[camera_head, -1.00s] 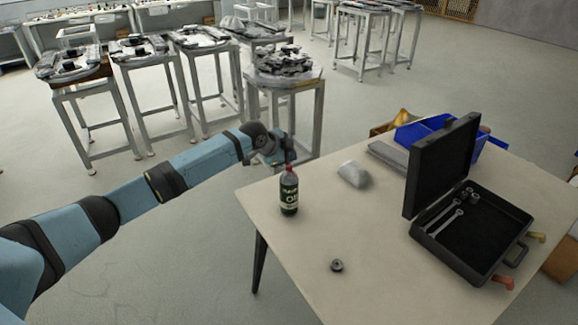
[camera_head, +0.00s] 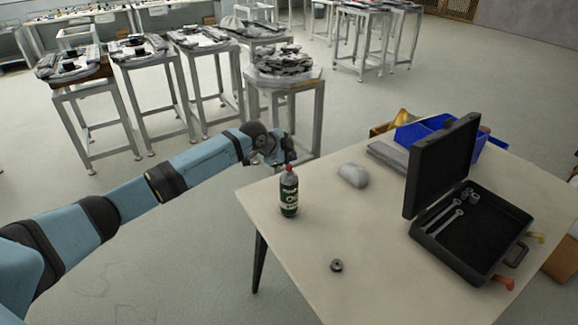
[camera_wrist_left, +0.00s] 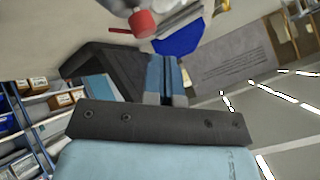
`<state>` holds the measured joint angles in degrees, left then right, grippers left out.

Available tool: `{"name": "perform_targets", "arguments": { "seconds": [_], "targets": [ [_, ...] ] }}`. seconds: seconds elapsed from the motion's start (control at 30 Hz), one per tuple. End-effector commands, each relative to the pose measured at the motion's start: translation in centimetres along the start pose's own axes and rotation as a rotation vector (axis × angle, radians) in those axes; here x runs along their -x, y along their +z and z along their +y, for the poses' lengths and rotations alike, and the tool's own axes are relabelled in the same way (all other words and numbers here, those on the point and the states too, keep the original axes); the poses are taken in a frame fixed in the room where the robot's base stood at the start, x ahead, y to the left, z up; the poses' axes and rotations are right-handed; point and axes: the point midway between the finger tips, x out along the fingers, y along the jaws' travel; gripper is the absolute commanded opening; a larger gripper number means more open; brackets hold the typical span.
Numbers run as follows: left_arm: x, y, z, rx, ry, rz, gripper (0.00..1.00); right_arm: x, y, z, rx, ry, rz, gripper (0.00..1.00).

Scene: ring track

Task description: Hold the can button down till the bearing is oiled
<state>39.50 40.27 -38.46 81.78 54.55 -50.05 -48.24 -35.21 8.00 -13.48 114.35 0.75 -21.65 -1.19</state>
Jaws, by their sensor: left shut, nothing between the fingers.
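The oil can (camera_head: 289,196) is a dark green bottle with a red top and a label. It stands upright near the left edge of the table. The bearing (camera_head: 337,265), a small dark ring, lies on the table in front of it. My left gripper (camera_head: 287,158) is shut and empty, just behind and above the can's red top in the head view. Whether it touches the top cannot be told. My right gripper is not in view.
An open black case (camera_head: 470,235) with wrenches lies on the table's right side. A grey lump (camera_head: 352,176) and a blue bin (camera_head: 425,132) are at the back. The table (camera_head: 300,250) is bare around the bearing. Several grey workstands (camera_head: 285,80) stand behind.

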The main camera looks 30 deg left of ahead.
Motion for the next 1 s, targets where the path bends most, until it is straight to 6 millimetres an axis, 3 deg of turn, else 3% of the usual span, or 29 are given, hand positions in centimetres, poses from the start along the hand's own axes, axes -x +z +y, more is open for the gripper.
{"name": "perform_targets", "arguments": {
  "seconds": [1.0],
  "targets": [
    [-0.64, 0.47, 0.47, 0.0, 0.0, 0.0, 0.0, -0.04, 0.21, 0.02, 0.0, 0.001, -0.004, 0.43]
  ]
}}
